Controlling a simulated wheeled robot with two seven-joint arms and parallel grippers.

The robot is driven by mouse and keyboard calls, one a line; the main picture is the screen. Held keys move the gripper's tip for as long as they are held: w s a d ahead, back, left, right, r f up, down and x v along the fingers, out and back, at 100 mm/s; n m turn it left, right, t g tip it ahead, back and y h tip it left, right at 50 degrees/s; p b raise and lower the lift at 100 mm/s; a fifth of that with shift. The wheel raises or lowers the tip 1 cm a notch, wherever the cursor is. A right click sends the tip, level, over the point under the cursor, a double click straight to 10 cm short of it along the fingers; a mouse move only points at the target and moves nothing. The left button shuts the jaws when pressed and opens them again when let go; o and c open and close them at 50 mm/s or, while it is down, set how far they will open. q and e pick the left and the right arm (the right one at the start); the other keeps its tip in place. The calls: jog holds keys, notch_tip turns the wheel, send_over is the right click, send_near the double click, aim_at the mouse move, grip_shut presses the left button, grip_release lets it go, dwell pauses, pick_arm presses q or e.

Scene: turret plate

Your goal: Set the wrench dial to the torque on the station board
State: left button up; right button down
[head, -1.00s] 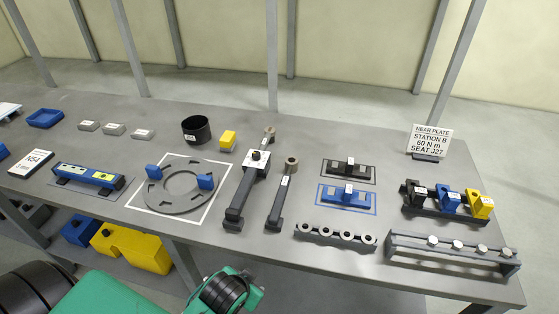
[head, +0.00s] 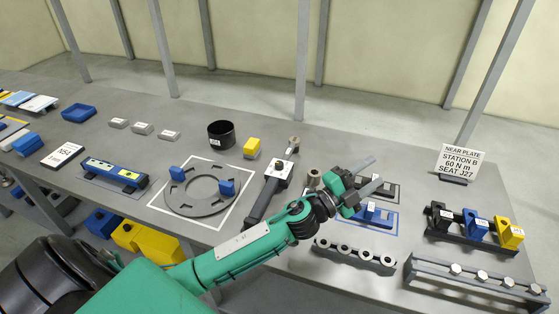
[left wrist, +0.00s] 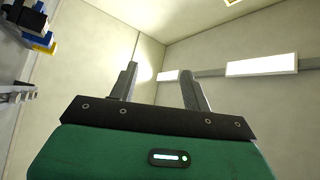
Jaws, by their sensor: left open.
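The station board (head: 460,161) stands at the right back of the table and reads "NEAR PLATE, STATION B, 60 N m, SEAT J27". A dark wrench (head: 262,200) lies mid-table with a pale box and a dark dial knob (head: 281,166) on it; the dial reading is too small to tell. My left gripper (head: 372,172) is open and empty, above the table and to the right of both wrenches. Its two fingers also show apart in the left wrist view (left wrist: 160,75). My right gripper is not in view.
A ring-shaped plate (head: 203,207) with blue blocks lies left of the wrench. A black cup (head: 221,134) and a yellow block (head: 251,147) stand behind. A rack of black, blue and yellow pieces (head: 474,226) and a bolt rail (head: 470,283) are at right.

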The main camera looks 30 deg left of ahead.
pick_arm(q)
jog(key=w+d+r+m+g+h, duration=0.1)
jog(key=w+d+m+g+h, duration=0.1)
jog(key=d+m+g+h, duration=0.45)
jog(key=m+g+y, duration=0.9)
jog(key=g+y, duration=0.3)
jog(key=y, duration=0.5)
send_near(279, 163)
notch_tip(279, 163, down, 8)
jog(key=p, duration=0.4)
jog(key=shift+w+p, duration=0.1)
jog(key=shift+p, duration=0.3)
jog(key=shift+f, duration=0.35)
jog(key=shift+c, duration=0.2)
